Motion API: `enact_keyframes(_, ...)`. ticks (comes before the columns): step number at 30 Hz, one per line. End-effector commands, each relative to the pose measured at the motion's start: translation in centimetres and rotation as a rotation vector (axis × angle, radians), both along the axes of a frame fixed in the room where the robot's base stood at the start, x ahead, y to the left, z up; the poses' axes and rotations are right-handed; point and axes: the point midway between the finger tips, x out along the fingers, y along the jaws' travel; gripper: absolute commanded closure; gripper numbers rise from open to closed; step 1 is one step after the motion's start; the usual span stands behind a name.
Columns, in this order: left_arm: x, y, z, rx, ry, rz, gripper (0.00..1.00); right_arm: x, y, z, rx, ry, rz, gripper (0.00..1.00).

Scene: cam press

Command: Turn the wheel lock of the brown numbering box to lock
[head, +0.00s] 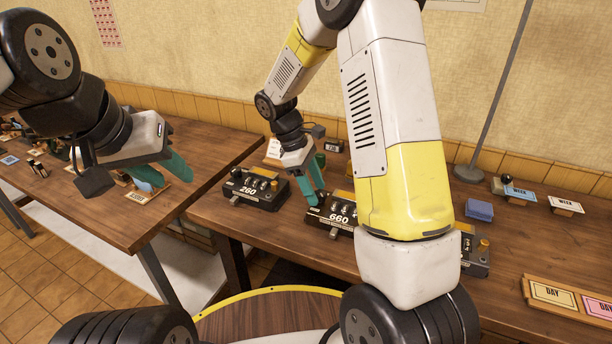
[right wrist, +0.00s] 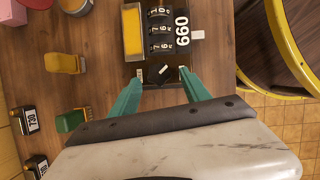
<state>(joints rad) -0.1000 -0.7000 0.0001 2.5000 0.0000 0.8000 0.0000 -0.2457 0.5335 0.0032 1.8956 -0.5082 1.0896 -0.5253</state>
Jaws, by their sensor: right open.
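A dark numbering box marked 660 (head: 333,215) stands on the right table below my right gripper (head: 313,192). In the right wrist view, the box (right wrist: 178,12) shows number wheels, a yellow pad and a small black knob (right wrist: 159,75). The right gripper (right wrist: 159,76) is open, with one teal finger on each side of the knob. I cannot tell whether the fingers touch it. A similar box marked 260 (head: 252,190) stands to the left. A third box (head: 474,252) is partly hidden by my arm. My left gripper (head: 163,174) is open over the left table. No box looks clearly brown.
A blue block (head: 479,210), a lamp pole base (head: 468,173) and WEEK cards (head: 566,205) stand at the right. A card tray (head: 570,298) lies near the front right. In the right wrist view, stamps (right wrist: 68,63) and jars stand left of the box.

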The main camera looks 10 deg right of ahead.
Motion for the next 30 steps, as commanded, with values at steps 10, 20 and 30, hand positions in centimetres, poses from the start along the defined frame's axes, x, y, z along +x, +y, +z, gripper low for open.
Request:
enact_keyframes(10,0.0,0.0,0.0,0.0,0.0,0.0,0.64,-0.09,-0.11,-0.29,0.0,0.0,0.0,0.53)
enact_keyframes(20,0.0,0.0,0.0,0.0,0.0,0.0,0.64,-0.06,-0.11,-0.25,0.0,0.0,-0.001,1.0)
enact_keyframes(30,0.0,0.0,0.0,0.0,0.0,0.0,0.64,0.12,-0.16,-0.22,0.002,-0.001,-0.087,1.0)
